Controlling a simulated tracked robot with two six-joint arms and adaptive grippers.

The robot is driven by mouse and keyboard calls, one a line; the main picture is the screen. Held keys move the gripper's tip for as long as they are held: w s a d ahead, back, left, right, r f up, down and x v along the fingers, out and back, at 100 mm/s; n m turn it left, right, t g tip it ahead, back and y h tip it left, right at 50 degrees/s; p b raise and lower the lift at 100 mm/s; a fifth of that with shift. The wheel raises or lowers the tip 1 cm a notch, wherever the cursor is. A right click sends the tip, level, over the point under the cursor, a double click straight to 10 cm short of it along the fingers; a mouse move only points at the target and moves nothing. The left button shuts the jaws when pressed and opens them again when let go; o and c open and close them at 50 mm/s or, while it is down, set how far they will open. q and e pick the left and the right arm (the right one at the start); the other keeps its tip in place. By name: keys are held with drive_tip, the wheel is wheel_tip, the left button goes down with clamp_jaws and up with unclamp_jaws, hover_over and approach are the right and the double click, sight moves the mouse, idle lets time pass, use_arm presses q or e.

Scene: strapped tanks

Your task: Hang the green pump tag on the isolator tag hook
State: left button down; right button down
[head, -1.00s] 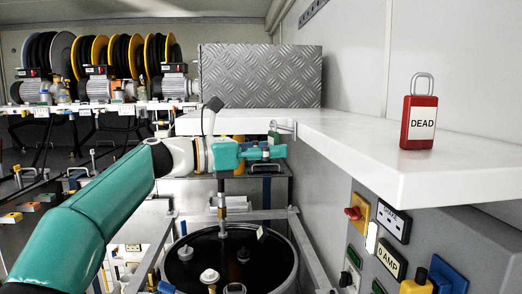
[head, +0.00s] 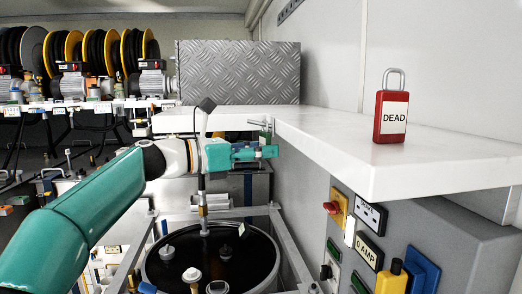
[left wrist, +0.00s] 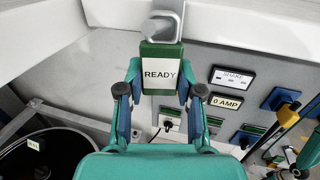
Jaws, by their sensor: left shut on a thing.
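The green tag (left wrist: 160,70), with a white READY label, sits upright between the fingers of my left gripper (left wrist: 160,95) in the left wrist view. The fingers are shut on its sides. In the head view my left gripper (head: 268,152) is just below the white shelf's edge, and the tag is small and mostly hidden there. A grey metal hook piece (head: 262,124) shows at the shelf edge above it. Grey metal overlaps the tag's top in the wrist view; I cannot tell whether the tag hangs on the hook.
A red DEAD tag (head: 391,113) stands on the white shelf (head: 330,150). Below it, a grey panel carries a red knob on a yellow plate (head: 336,208) and a 0 AMP plate (head: 369,250). A dark round tank (head: 225,262) stands below my left arm.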

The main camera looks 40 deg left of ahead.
use_arm(q)
drive_tip(key=c, duration=0.7)
unclamp_jaws()
